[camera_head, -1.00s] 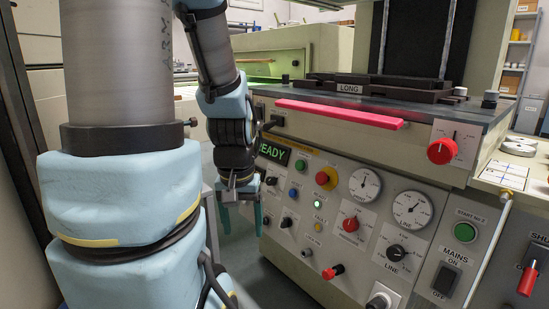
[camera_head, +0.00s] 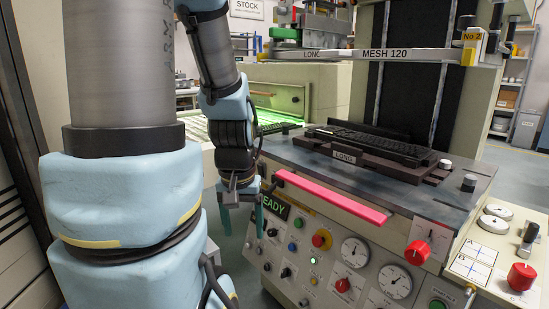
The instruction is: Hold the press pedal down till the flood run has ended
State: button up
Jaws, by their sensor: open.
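My gripper (camera_head: 242,222) hangs from my arm left of the press front, fingers pointing down, open with nothing between them. The press pedal is not in view; the floor in front of the press lies outside the picture or behind my arm. The press display (camera_head: 273,206) reads "EADY" in green, its left end hidden by my gripper. The screen frame (camera_head: 390,56) marked MESH 120 stands raised over the press bed. A dark keyboard (camera_head: 370,143) lies in the fixture (camera_head: 345,157) marked LONG.
A pink bar (camera_head: 335,198) runs along the press's front edge above knobs and dials. A red knob (camera_head: 521,276) stands on the side panel at right. Open floor shows at far right.

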notch_tip(320, 180, up, 10)
jog(key=p, duration=0.8)
jog(key=shift+r, duration=0.2)
